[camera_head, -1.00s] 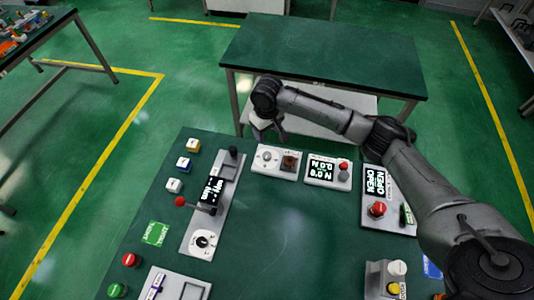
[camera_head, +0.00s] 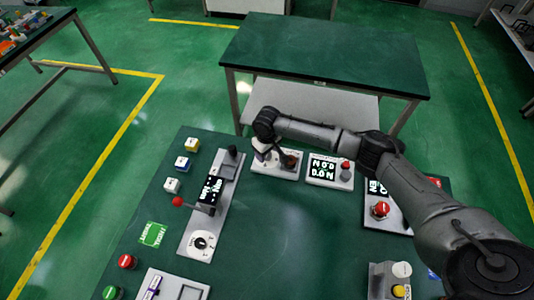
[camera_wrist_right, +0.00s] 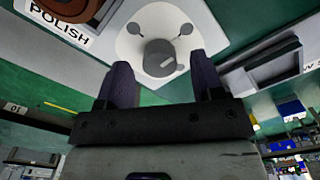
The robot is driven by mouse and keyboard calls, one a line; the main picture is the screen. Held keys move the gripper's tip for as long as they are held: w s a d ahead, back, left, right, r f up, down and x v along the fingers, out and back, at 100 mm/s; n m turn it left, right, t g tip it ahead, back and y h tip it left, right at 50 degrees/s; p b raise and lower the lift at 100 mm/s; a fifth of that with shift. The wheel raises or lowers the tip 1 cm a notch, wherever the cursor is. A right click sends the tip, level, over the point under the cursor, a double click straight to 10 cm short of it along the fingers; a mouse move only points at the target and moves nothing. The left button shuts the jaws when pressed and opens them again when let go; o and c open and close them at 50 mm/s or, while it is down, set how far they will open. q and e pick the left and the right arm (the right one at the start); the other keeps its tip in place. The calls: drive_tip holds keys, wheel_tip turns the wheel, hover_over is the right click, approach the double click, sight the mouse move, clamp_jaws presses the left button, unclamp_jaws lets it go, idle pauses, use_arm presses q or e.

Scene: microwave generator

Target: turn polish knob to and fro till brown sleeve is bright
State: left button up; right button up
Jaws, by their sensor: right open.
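The polish knob (camera_wrist_right: 160,58) is a small grey knob on a white round plate in the right wrist view. My right gripper (camera_wrist_right: 160,70) is open, with its fingertips on either side of the knob and a gap showing at each side. Whether the fingers reach down beside it is hard to tell. The brown sleeve (camera_wrist_right: 65,8) is cut off at the top left, beside the POLISH label; it looks dark brown. In the head view, my right gripper (camera_head: 262,150) covers most of the knob, and the sleeve (camera_head: 290,160) shows just right of it. My left gripper is out of view.
A display box (camera_head: 323,169) with a red button stands right of the polish panel. A panel with a red-tipped lever (camera_head: 178,201) and dial stands to the left. A red button (camera_head: 380,209) sits under my forearm. The bench middle is clear.

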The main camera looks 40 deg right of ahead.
drive_tip(key=shift+f, duration=0.5)
drive_tip(key=c, duration=0.9)
